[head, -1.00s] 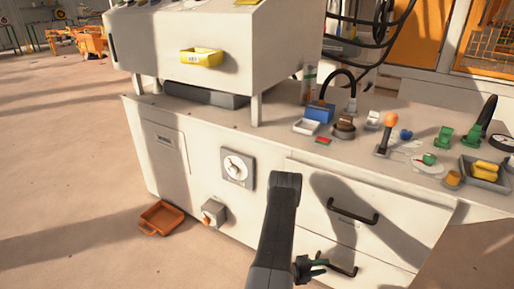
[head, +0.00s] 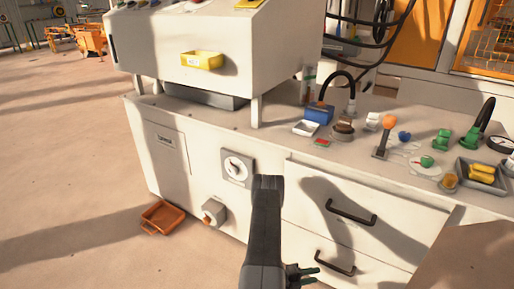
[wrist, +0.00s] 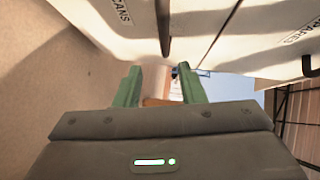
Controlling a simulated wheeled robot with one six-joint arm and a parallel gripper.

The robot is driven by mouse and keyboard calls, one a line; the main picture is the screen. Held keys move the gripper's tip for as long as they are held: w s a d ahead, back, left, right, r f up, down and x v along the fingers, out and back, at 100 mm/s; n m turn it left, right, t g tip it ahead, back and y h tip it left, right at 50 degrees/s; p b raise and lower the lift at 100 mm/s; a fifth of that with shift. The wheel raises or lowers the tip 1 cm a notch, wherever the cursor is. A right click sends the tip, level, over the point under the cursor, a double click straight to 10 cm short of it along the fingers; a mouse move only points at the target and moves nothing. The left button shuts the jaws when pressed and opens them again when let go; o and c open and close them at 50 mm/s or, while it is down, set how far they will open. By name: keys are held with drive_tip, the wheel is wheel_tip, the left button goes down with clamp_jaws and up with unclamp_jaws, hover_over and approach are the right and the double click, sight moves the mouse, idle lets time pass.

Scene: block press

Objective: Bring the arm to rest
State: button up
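My arm (head: 265,225) rises from the bottom of the head view, in front of the white cabinet. My gripper (wrist: 160,85) shows in the wrist view with its two green fingers apart and nothing between them, so it is open and empty. In the head view only a small part of the gripper (head: 305,273) shows low beside my arm, near the lower drawer. The fingers appear clear of the cabinet front.
The white cabinet (head: 178,190) has drawers with dark handles (head: 350,212), a dial (head: 236,167) and a knob box (head: 213,212). An orange tray (head: 163,217) lies on the floor at left. The bench top holds a lever (head: 384,138), a blue box (head: 319,113) and a grey tray (head: 463,172). Open floor lies left.

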drive_tip(key=shift+s+a+r+m+g+h+p, duration=0.2)
drive_tip(key=shift+s+a+r+m+g, duration=0.15)
drive_tip(key=shift+s+a, duration=0.3)
drive_tip(key=shift+s+a+r+m+g+h+p, duration=0.1)
drive_tip(key=shift+s+a+r+m+g+p, duration=0.25)
drive_tip(key=shift+a, duration=0.55)
drive_tip(key=shift+s+a+r+m+g+h+p, duration=0.1)
drive_tip(key=shift+s+a+r+m+g, duration=0.1)
drive_tip(key=shift+s+a+m, duration=0.4)
drive_tip(key=shift+s+a+f+b, duration=0.15)
drive_tip(key=shift+s+f+b, duration=0.05)
drive_tip(key=shift+b, duration=0.4)
